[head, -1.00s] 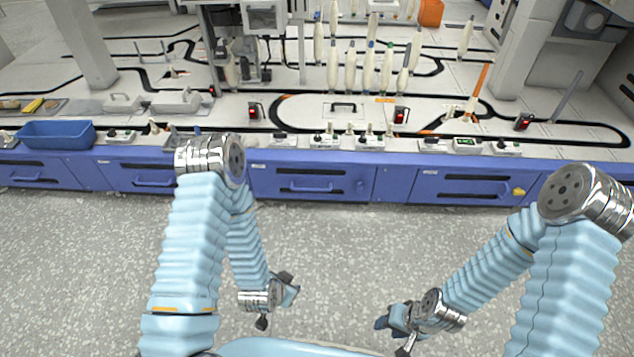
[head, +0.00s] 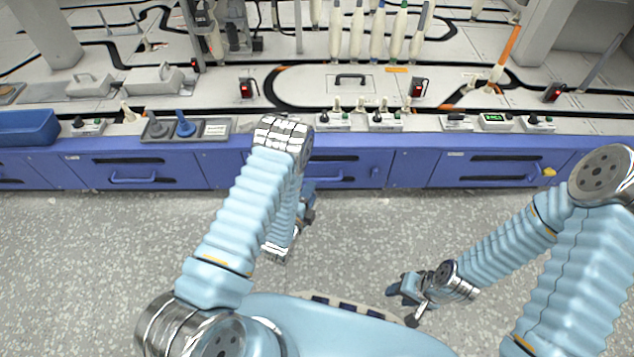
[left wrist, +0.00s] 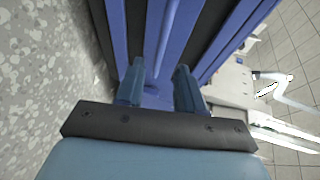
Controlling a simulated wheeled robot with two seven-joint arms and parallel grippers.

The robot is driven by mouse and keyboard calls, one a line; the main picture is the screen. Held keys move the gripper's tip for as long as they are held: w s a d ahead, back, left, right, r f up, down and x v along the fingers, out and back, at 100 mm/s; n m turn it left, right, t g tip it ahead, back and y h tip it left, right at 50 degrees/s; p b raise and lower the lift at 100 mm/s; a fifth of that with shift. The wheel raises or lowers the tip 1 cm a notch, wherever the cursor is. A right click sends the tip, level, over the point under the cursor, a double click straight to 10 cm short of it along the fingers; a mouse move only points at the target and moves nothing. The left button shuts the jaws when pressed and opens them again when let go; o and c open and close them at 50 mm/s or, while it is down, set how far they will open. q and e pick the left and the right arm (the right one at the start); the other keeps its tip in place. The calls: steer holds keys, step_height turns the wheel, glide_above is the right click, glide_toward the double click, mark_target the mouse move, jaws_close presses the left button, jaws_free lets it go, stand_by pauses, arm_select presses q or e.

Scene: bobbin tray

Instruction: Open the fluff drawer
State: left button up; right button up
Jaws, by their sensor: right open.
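The blue cabinet front under the bench has several drawers. The middle drawer (head: 345,168) is shut, with a blue bar handle (head: 338,179) partly behind my left arm. Which drawer is the fluff drawer I cannot read from a label. My left gripper (head: 309,200) is just in front of the middle drawer, partly hidden by my arm. In the left wrist view its two fingers (left wrist: 158,86) are apart, and a blue handle bar (left wrist: 168,40) runs up from the space between them; contact cannot be told. My right gripper (head: 406,300) is open and empty, low over the floor.
The bench carries a blue bin (head: 28,127), switch boxes and bobbins. The speckled floor (head: 90,260) in front is clear.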

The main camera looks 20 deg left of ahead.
mark_target(328, 168)
arm_select(q)
steer(key=x, duration=0.6)
steer(key=shift+b, duration=0.3)
jaws_close()
